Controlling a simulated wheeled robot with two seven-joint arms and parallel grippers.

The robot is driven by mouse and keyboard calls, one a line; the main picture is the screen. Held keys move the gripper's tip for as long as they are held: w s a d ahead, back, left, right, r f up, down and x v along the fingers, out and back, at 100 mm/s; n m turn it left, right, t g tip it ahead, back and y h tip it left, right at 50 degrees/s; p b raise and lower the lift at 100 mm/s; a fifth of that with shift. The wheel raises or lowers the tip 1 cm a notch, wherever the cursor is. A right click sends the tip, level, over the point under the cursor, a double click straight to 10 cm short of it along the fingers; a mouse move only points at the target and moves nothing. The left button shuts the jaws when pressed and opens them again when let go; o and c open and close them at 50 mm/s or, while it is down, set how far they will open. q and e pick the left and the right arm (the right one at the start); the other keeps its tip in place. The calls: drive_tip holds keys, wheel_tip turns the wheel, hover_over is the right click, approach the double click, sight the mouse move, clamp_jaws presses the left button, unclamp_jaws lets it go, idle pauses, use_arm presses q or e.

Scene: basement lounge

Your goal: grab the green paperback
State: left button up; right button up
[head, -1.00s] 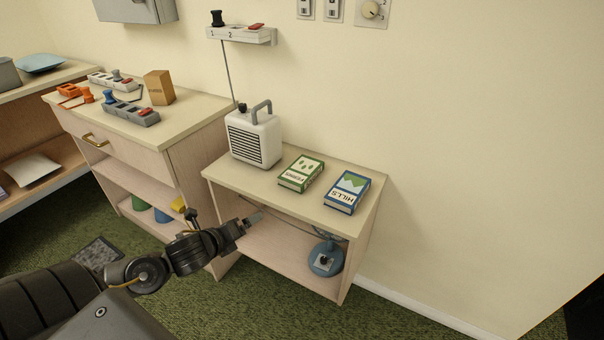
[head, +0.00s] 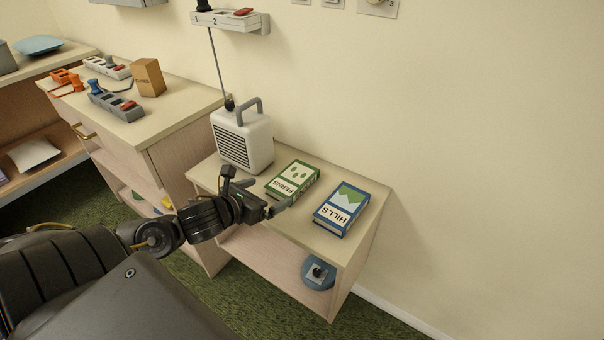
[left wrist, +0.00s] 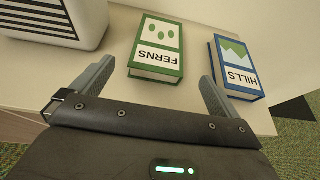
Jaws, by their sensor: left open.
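The green paperback (head: 293,179), with FERNS on its cover, lies flat on top of the low shelf unit (head: 287,225). It also shows in the left wrist view (left wrist: 156,49), ahead of my left gripper and between the lines of its two fingers. My left gripper (head: 264,197) is open and empty at the shelf's front edge, just short of the green book. In the left wrist view the fingers (left wrist: 152,82) are spread wide, and the right one points toward the gap between the two books. My right gripper is in neither view.
A blue book (head: 341,208) marked HILLS lies close to the right of the green one. A white heater (head: 243,140) with a grey handle stands to its left. A blue round object (head: 318,273) sits on the lower shelf. Wall is behind.

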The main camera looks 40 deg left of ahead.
sight(290, 179)
use_arm(q)
drive_tip(key=shift+w, duration=0.1)
drive_tip(key=x, duration=0.5)
drive_tip(key=shift+w+r+p, duration=0.1)
drive_tip(key=shift+p, duration=0.2)
drive_tip(key=shift+w, duration=0.35)
drive_tip(key=p+x, duration=0.1)
drive_tip(key=x, duration=0.2)
drive_tip(key=shift+w, duration=0.4)
drive_tip(key=shift+w+f, duration=0.25)
drive_tip(key=shift+w, duration=0.1)
drive_tip(key=c, duration=1)
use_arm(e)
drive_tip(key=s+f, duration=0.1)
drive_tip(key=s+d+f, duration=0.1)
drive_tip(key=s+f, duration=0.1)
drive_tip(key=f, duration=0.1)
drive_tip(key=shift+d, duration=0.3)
